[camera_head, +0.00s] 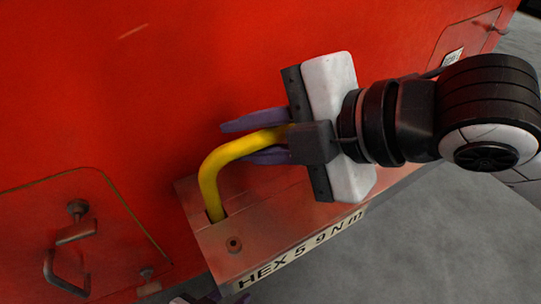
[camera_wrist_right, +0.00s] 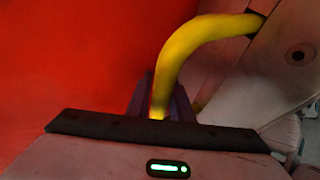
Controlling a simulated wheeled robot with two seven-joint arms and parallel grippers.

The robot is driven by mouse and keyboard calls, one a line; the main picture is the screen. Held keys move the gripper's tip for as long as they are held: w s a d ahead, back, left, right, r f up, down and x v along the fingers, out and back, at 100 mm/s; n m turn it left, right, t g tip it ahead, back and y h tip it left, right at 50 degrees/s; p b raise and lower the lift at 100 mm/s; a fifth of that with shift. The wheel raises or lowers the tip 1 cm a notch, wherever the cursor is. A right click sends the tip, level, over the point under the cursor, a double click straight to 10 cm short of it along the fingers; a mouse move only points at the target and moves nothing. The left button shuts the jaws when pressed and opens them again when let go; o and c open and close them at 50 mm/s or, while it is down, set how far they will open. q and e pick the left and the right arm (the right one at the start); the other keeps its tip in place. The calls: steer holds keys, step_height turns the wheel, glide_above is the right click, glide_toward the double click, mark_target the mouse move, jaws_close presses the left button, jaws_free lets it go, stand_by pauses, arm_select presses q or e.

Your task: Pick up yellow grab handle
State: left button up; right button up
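The yellow grab handle (camera_head: 213,176) is a bent tube on the red nosecone, its lower end entering a pinkish-red ledge (camera_head: 262,234). In the right wrist view the handle (camera_wrist_right: 185,48) curves from the upper right down to the fingers. My right gripper (camera_head: 243,143) comes from the right. Its purple fingers lie on both sides of the handle's upper arm and look closed against it; the handle's far end is hidden behind the gripper. The fingers (camera_wrist_right: 162,98) also flank the handle in the right wrist view. Only a sliver of my left gripper (camera_head: 213,298) shows at the bottom edge.
The large red nosecone wall (camera_head: 120,90) rises behind the handle. A hatch (camera_head: 100,225) with a dark hook-shaped fitting is at lower left. A plate reading "HEX 5 9 N M" (camera_head: 300,250) runs along the ledge's front. Grey floor (camera_head: 430,250) lies open at lower right.

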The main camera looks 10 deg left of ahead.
jaws_close()
steer(key=shift+r, duration=0.1)
